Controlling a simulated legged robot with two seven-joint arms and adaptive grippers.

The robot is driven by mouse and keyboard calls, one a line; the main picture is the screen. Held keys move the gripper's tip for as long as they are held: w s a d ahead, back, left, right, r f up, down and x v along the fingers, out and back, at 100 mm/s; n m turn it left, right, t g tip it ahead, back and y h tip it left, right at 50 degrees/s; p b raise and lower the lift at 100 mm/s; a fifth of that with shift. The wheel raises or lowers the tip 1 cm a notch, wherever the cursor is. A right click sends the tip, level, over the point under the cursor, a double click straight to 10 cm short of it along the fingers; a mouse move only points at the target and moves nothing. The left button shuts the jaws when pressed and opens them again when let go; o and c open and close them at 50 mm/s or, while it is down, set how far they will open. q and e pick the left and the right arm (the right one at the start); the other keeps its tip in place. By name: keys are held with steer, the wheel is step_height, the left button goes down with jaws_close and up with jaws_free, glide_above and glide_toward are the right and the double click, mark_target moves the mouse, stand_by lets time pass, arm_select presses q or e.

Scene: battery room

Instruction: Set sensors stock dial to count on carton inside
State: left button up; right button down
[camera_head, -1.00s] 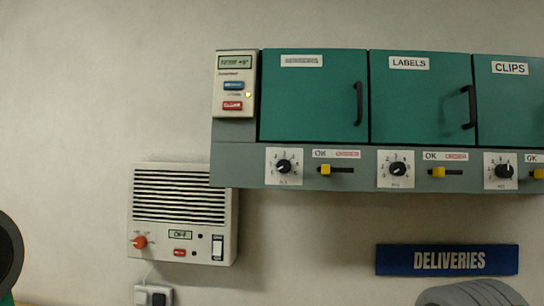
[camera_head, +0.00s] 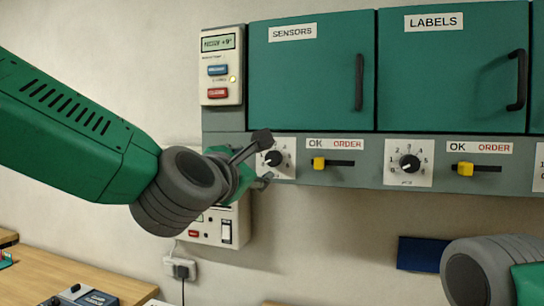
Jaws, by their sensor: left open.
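The teal SENSORS cabinet door (camera_head: 310,80) is shut, with a dark vertical handle on its right side. No carton shows, as the inside is hidden. The sensors stock dial (camera_head: 273,158) is a black knob on a white plate under that door. My left gripper (camera_head: 265,160) is open in front of the dial plate and covers its left part, so the dial's setting is hard to read. I cannot tell whether the fingers touch the knob. Only part of my right arm (camera_head: 490,270) shows at the lower right, and its gripper is out of view.
A yellow OK/ORDER slider (camera_head: 319,163) sits just right of the sensors dial. The LABELS door (camera_head: 450,75) has its own dial (camera_head: 409,162) and slider (camera_head: 465,169). A wooden desk (camera_head: 50,272) lies at lower left.

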mark_target(274, 160)
arm_select(q)
steer(key=p+x, duration=0.1)
steer(key=x, duration=0.2)
steer(key=d+x, duration=0.1)
steer(key=x, duration=0.2)
steer(key=shift+w+d+p, duration=0.1)
steer(key=shift+d+p, duration=0.1)
steer(key=shift+p, duration=0.2)
steer(key=w+p, duration=0.1)
steer(key=w, duration=0.3)
steer(key=shift+d, duration=0.1)
steer(key=shift+w+f+p, duration=0.1)
steer(key=shift+w+p, duration=0.35)
steer(key=shift+w, duration=0.4)
steer(key=shift+d, duration=0.6)
steer(key=c, duration=1.2)
steer(key=shift+o, duration=0.4)
steer(key=shift+a+f, duration=0.15)
steer(key=shift+a, duration=0.05)
arm_select(e)
steer(key=r, duration=0.3)
steer(key=shift+w+d+r, duration=0.15)
steer(key=shift+d+r, duration=0.05)
steer(key=shift+r, duration=0.1)
